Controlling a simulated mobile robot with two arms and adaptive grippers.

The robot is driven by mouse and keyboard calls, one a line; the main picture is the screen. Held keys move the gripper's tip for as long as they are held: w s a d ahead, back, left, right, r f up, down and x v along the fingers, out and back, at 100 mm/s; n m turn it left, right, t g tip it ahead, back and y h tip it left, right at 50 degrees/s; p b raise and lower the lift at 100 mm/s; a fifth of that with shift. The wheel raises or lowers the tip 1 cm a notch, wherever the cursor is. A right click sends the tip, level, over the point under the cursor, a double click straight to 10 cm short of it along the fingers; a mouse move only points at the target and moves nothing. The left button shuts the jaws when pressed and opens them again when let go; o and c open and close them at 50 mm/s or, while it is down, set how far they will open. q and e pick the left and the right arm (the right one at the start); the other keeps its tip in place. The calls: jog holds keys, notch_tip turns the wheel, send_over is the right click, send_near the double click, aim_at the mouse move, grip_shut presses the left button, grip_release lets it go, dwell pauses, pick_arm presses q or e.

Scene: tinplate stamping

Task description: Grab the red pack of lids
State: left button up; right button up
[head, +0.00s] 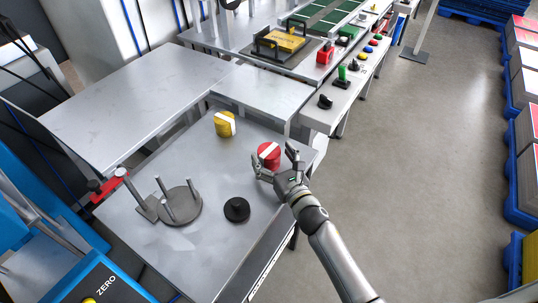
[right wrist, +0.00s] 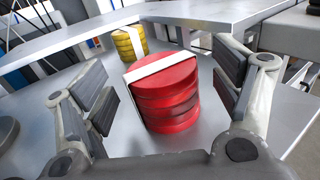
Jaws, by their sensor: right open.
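The red pack of lids (head: 266,158) is a short stack with a white band, standing upright on the grey metal table (head: 190,245). In the right wrist view the red pack (right wrist: 165,97) is in the middle, between the fingers of my right gripper (right wrist: 167,100). My right gripper (head: 276,166) is open, with one finger on each side of the pack. A gap shows between each finger and the pack. My left gripper is not in view.
A yellow pack with a white band (head: 225,124) stands behind the red one. Control buttons (head: 368,49) line the bench behind.

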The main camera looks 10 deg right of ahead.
jog(key=shift+w, duration=0.3)
jog(key=c, duration=1.1)
jog(key=shift+r, duration=0.1)
